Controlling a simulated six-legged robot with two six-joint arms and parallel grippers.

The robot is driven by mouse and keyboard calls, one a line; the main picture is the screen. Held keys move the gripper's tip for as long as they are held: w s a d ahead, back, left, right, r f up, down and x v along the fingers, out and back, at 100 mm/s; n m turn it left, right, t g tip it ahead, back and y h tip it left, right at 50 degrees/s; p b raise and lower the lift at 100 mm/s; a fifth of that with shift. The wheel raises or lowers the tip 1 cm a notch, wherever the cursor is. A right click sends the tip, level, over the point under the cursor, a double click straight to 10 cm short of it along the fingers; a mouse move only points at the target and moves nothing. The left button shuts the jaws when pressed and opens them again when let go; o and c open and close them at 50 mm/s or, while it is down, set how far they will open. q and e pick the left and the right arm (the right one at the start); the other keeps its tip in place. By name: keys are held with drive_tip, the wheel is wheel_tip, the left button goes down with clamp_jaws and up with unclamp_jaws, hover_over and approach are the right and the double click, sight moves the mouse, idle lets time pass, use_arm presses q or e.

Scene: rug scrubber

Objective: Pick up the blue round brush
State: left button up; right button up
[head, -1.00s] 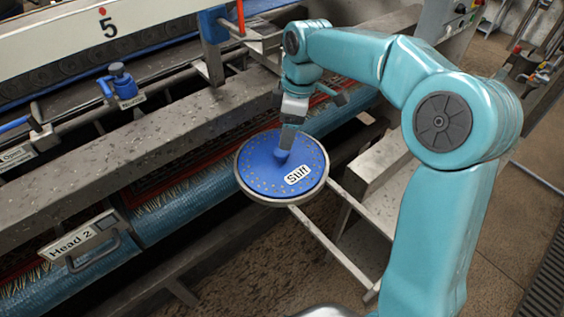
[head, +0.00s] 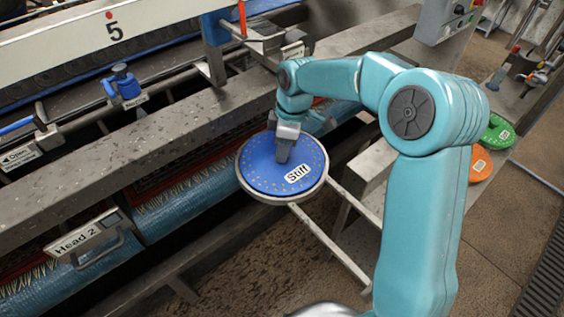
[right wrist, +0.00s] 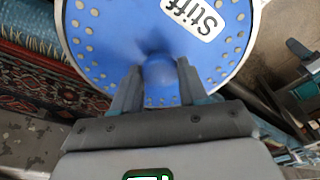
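The blue round brush (head: 262,178) is a flat disc with a grey rim and a white "Stiff" label. It sits level at the machine's front edge, above metal bars. My right gripper (head: 285,155) is down at the centre of its top. In the right wrist view the brush (right wrist: 110,45) fills the upper part, and my right gripper's fingers (right wrist: 160,85) stand on both sides of its blue knob (right wrist: 159,70). I cannot tell whether they press on the knob. My left gripper is out of view.
The carpet-washing machine's beam (head: 150,160) runs behind the brush, with a "Head 2" handle (head: 88,238) at lower left. A green disc (head: 497,132) and an orange disc (head: 481,164) lie at the right, behind my arm. The floor in front is clear.

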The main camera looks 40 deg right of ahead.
clamp_jaws()
drive_tip(key=shift+r, duration=0.1)
